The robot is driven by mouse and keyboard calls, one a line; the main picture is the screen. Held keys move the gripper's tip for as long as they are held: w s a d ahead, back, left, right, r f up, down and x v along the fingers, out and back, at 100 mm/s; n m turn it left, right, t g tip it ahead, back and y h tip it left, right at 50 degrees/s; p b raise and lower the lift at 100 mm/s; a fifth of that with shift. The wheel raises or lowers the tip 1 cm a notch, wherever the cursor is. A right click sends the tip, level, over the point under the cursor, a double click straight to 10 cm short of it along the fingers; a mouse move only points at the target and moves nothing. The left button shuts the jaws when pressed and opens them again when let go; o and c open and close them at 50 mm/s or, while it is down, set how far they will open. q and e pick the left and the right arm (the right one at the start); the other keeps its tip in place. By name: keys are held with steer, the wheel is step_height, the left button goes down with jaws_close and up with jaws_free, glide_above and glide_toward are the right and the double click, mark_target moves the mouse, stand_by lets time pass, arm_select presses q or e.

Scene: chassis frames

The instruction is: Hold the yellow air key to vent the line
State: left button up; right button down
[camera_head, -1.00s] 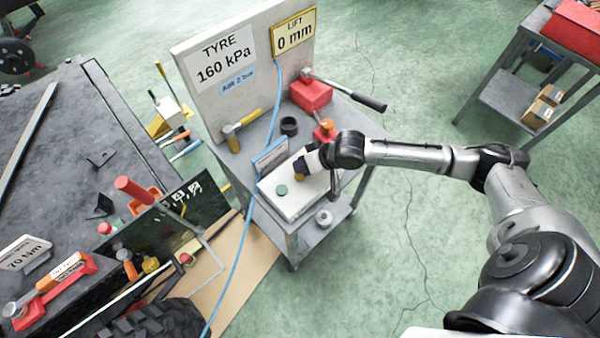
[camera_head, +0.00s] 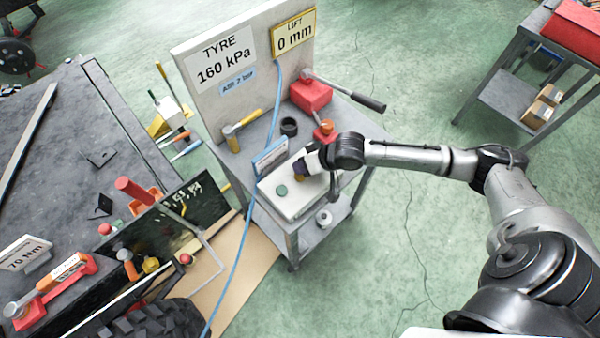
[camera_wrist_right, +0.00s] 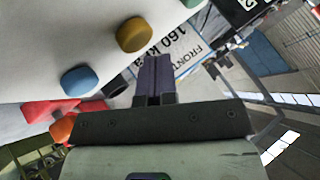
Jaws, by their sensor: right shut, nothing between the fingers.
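The yellow air key (camera_wrist_right: 132,35) is a round button on the white box, seen in the right wrist view. The green key (camera_head: 282,190) and the white box (camera_head: 292,203) show in the head view on the grey cart. In the head view my right gripper (camera_head: 300,171) hangs over the box and hides the yellow key. In the right wrist view its dark purple fingers (camera_wrist_right: 154,72) are together and empty, close to the yellow key. I cannot tell whether they touch it. The tyre sign (camera_head: 222,60) reads 160 kPa. My left gripper is not in view.
A blue key (camera_wrist_right: 78,80) is left of the fingers in the wrist view. A blue hose (camera_head: 240,250) hangs in front.

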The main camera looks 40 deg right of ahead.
steer(key=shift+f, duration=0.2)
steer(key=shift+f, duration=0.1)
stand_by(0.4)
steer(key=shift+f, duration=0.5)
stand_by(0.8)
stand_by(0.8)
steer(key=shift+r+p, duration=0.15)
steer(key=shift+p, duration=0.15)
steer(key=shift+r+p, duration=0.8)
steer(key=shift+p, duration=0.3)
